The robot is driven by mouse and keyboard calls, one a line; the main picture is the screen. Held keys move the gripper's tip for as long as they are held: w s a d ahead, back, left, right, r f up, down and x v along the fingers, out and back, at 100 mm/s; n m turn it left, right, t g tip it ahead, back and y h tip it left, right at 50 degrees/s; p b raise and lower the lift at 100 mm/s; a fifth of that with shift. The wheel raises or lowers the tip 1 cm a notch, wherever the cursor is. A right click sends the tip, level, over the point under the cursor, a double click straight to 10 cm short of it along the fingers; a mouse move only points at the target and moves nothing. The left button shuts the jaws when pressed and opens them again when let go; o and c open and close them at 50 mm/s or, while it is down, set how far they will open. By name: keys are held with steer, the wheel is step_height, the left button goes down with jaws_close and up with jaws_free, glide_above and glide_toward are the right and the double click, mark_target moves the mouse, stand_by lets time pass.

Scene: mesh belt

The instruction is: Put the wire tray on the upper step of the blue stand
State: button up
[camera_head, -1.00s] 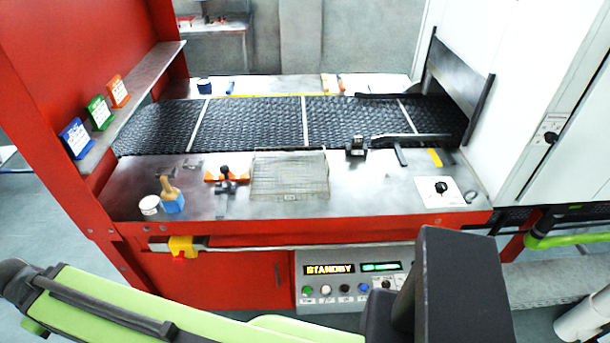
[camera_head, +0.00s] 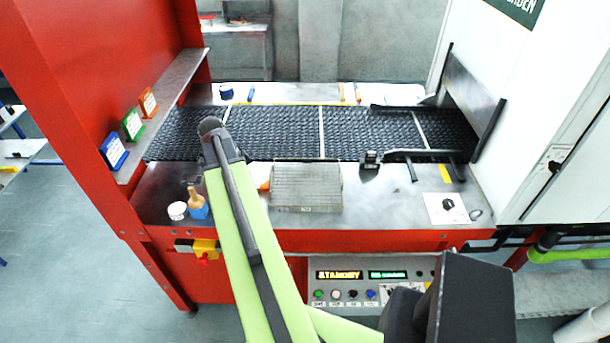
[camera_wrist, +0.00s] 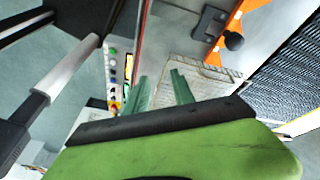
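The wire tray (camera_head: 307,187) is a flat, pale mesh rectangle lying on the metal front counter, just right of my arm in the head view. In the wrist view its mesh (camera_wrist: 205,74) shows beyond my gripper (camera_wrist: 158,75). The two green fingers stand apart with nothing visibly held, and the right one overlaps the tray's edge in the picture. I cannot tell whether they touch. The gripper's tips are not distinguishable in the head view. At the far left edge is a blue-legged structure with pale tops (camera_head: 14,160), partly cut off; I cannot tell whether it is the blue stand.
The black mesh belt (camera_head: 270,131) runs behind the counter. A brush in a blue holder (camera_head: 198,208), a white cup (camera_head: 177,211) and an orange-and-black fixture (camera_wrist: 222,45) stand left of the tray. A black clamp (camera_head: 370,160) is to its right. Open floor lies at left.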

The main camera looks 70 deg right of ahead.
steer(key=s+d+r+m+g+p, duration=0.1)
steer(key=s+d+r+m, duration=0.2)
steer(key=s+d+m, duration=0.5)
steer(key=s+f+b, duration=0.1)
steer(key=f+b, duration=0.2)
steer(key=f, duration=0.1)
steer(key=s+f+n+b, duration=0.1)
steer(key=s+f+b, duration=0.1)
steer(key=f+b, duration=0.1)
steer(key=s+f+n+b, duration=0.1)
steer(key=s+f+b, duration=0.1)
steer(key=f+b, duration=0.2)
steer(key=shift+d+f+b, duration=0.15)
steer(key=shift+f+b, duration=0.15)
steer(key=shift+b, duration=0.4)
steer(key=shift+s+f, duration=0.1)
steer(key=shift+d, duration=0.1)
steer(key=b+x, duration=0.5)
steer(key=shift+s, duration=0.15)
steer(key=shift+c, duration=0.4)
jaws_close()
